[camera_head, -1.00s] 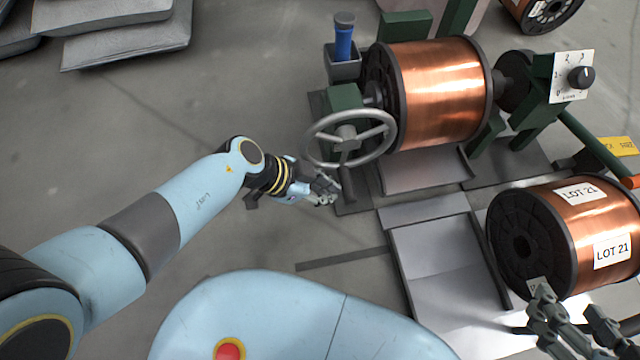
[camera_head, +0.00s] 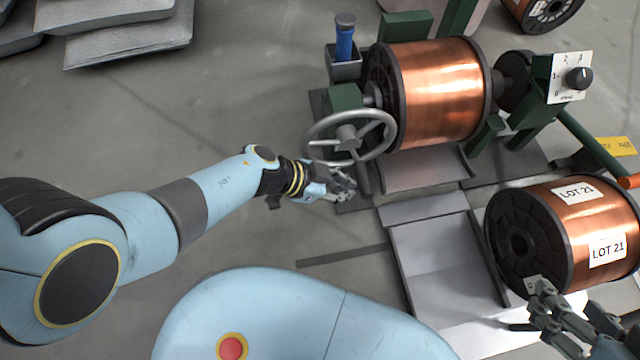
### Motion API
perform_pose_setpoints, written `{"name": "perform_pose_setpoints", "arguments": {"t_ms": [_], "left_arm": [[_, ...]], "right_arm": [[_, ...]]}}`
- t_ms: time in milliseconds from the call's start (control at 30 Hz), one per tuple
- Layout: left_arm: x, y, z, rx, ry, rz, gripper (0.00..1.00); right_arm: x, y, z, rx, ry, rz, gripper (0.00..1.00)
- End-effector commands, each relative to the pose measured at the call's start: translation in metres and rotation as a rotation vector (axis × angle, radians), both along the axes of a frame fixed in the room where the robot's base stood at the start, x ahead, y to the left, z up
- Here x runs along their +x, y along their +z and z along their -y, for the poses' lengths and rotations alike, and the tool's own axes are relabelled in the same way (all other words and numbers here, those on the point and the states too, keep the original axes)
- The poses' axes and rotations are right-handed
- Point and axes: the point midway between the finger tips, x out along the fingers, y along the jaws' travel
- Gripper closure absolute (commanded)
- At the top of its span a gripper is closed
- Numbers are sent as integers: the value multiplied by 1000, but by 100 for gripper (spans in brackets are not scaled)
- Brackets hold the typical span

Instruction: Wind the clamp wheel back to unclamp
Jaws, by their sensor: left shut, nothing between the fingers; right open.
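The clamp wheel (camera_head: 386,151) is a grey spoked handwheel on the left end of the green stand. A copper spool (camera_head: 440,92) with dark flanges sits in the stand behind the wheel. My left gripper (camera_head: 350,188) is shut with nothing in it, just below the wheel's lower rim. I cannot tell whether its fingers touch the rim or the dark bar beside it. My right gripper (camera_head: 540,306) is open and empty, at the lower right in front of the LOT 21 spool; its arm is partly cut off by the frame edge.
A copper spool labelled LOT 21 (camera_head: 590,215) lies at the right beside a pale ramp (camera_head: 440,255). A dial panel (camera_head: 570,78) is on the stand's right end. A blue-handled tool (camera_head: 344,42) stands in a holder behind the wheel.

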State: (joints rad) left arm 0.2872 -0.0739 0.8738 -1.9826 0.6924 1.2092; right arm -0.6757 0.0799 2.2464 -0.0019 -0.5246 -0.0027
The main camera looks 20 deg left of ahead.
Motion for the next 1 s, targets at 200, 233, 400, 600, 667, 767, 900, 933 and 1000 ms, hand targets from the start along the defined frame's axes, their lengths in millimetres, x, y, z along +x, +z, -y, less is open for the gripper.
{"name": "perform_pose_setpoints", "arguments": {"t_ms": [200, 233, 400, 600, 667, 767, 900, 933, 1000], "left_arm": [[1, 1, 1, -2, 0, 1, 100], [1, 1, 1, -2, 0, 1, 100], [-4, 0, -7, 0, 1, -1, 100], [-22, -2, -40, 1, 4, 0, 100], [-26, 2, -48, 3, 4, 2, 100], [-34, 7, -62, 1, 4, 2, 100], [-47, 13, -82, 2, 3, 2, 100], [-49, 14, -86, 3, 4, 2, 100], [-55, 16, -94, 1, 4, 2, 100]], "right_arm": [[0, 0, 0, 0, 0, 1, 48], [0, 0, 0, 0, 0, 1, 48], [-1, 1, 0, 0, -1, -9, 48], [2, 13, 0, -1, -3, -69, 48], [1, 22, 1, -2, -4, -114, 48], [-2, 34, 1, -3, -5, -189, 48], [-11, 51, 1, -6, -5, -291, 48], [-13, 55, 0, -7, -4, -310, 48], [-17, 62, 0, -7, -3, -352, 48]]}}
